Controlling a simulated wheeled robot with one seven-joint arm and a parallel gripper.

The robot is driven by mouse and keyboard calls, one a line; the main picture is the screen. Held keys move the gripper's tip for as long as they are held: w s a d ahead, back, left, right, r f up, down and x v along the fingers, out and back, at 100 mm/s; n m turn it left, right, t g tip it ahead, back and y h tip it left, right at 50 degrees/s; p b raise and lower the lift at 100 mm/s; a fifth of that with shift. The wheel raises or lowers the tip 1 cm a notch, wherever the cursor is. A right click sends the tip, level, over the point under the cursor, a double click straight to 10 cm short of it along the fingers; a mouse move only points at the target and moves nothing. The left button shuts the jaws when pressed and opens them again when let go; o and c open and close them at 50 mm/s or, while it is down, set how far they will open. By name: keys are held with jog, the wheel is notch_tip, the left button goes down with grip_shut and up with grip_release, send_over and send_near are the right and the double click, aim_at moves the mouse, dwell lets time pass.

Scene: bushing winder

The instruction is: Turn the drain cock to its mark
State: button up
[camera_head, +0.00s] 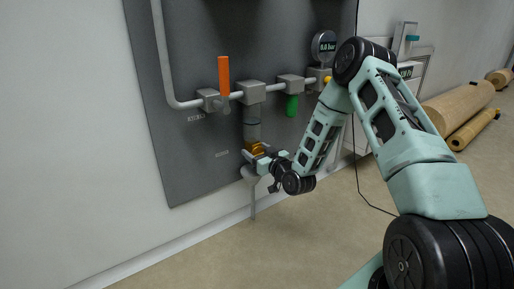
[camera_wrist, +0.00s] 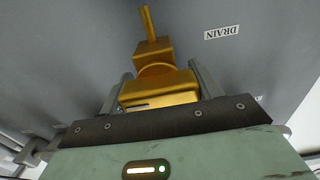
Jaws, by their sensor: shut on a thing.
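The drain cock (camera_head: 256,148) is a brass-coloured fitting low on the grey panel, under a vertical grey pipe. In the wrist view the brass drain cock (camera_wrist: 154,62) fills the middle, with a square block, a round collar and a thin stem pointing up in the picture. My gripper (camera_head: 259,157) is at the cock, in front of the panel. In the wrist view its two grey fingers stand on either side of the cock's wide near part, and my gripper (camera_wrist: 160,90) is shut on it. A "DRAIN" label (camera_wrist: 223,32) shows upside down. I cannot make out the mark.
Above the cock are an orange handle (camera_head: 223,75), a green handle (camera_head: 292,105) and a gauge (camera_head: 323,46) on grey pipework. Large brown rolls (camera_head: 460,105) lie at the right. The floor in front is clear except for a thin black cable (camera_head: 358,175).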

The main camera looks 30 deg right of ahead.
jog(key=o, duration=1)
jog(key=s+p, duration=0.2)
jog(key=s, duration=0.3)
jog(key=s+p, duration=0.2)
jog(key=s, duration=0.4)
jog(key=s+p, duration=0.2)
jog(key=s, duration=0.4)
jog(key=shift+s+d+p, duration=0.25)
jog(key=shift+d+p, duration=0.05)
jog(key=shift+p, duration=0.05)
